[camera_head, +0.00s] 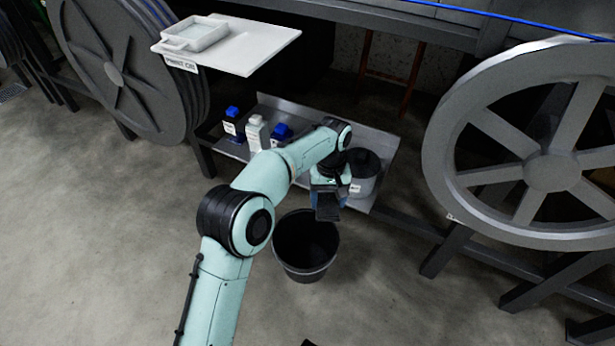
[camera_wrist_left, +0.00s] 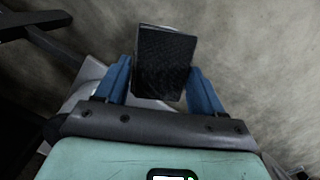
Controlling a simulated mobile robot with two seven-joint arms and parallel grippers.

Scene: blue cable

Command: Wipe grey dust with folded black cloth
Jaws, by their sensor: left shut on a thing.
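My left gripper (camera_head: 328,200) reaches over the low shelf and is shut on the folded black cloth (camera_head: 328,208). In the left wrist view the cloth (camera_wrist_left: 165,62) is a dark, textured rectangle between the two blue fingers of the left gripper (camera_wrist_left: 163,85). The cloth hangs in the air just above and right of the black bucket's rim. I cannot make out any grey dust clearly in either view. My right gripper is not in view.
A black bucket (camera_head: 305,262) stands on the concrete floor. The low metal shelf (camera_head: 268,103) holds bottles (camera_head: 255,132) and a dark lidded container (camera_head: 363,172). A big grey wheel (camera_head: 450,150) stands at right.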

